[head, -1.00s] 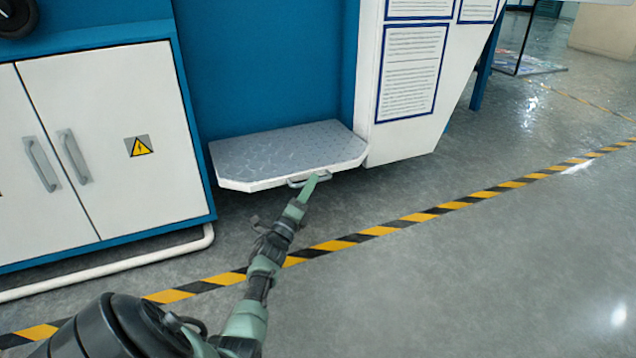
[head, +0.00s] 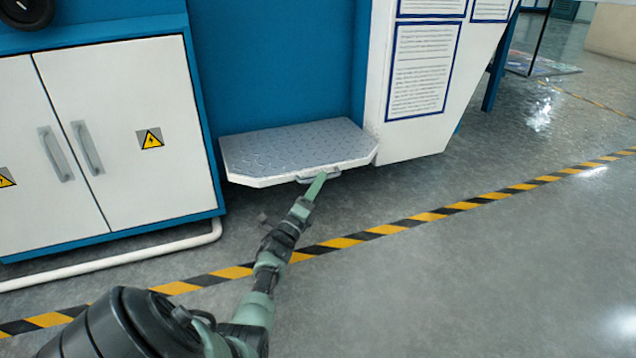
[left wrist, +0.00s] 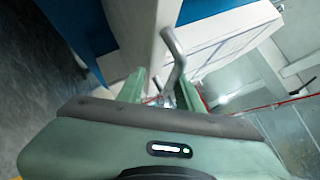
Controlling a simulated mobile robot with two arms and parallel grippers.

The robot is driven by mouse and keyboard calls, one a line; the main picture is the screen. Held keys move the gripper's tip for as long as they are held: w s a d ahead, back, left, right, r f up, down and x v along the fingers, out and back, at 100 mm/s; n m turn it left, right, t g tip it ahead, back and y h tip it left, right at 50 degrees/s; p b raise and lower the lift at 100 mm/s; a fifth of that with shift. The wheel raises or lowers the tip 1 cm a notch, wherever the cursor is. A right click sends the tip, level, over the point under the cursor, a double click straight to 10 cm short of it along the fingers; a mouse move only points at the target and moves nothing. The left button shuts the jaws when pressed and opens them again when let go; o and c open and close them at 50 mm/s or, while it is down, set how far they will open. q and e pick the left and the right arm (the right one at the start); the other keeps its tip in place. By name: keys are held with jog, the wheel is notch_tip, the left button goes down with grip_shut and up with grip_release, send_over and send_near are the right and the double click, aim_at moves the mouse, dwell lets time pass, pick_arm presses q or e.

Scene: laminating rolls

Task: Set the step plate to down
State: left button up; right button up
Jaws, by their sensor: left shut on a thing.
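The step plate (head: 295,148) is a grey tread-patterned panel with a white edge, standing out roughly level from the blue machine front. A small grey handle (head: 334,173) is on its front edge. My left gripper (head: 318,182) is at this handle and shut on it. In the left wrist view the curved handle (left wrist: 175,55) runs down between the fingers of my left gripper (left wrist: 162,92); the fingertips are partly hidden by the gripper body. My right gripper is not in view.
A white cabinet (head: 125,130) with two grey handles and warning signs stands at the left. A white pipe (head: 120,259) runs along its foot. A white panel with notices (head: 420,70) is right of the plate. Open floor (head: 470,270) lies at the right, beyond a yellow-black line.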

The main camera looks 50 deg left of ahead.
pick_arm(q)
jog(key=shift+s+f, duration=0.1)
jog(key=shift+f, duration=0.35)
jog(key=p+v, duration=0.3)
jog(key=v, duration=0.4)
jog(key=shift+s+r+p, duration=0.25)
jog(key=shift+s+p, duration=0.05)
jog(key=shift+p, duration=0.1)
jog(key=shift+d, duration=0.1)
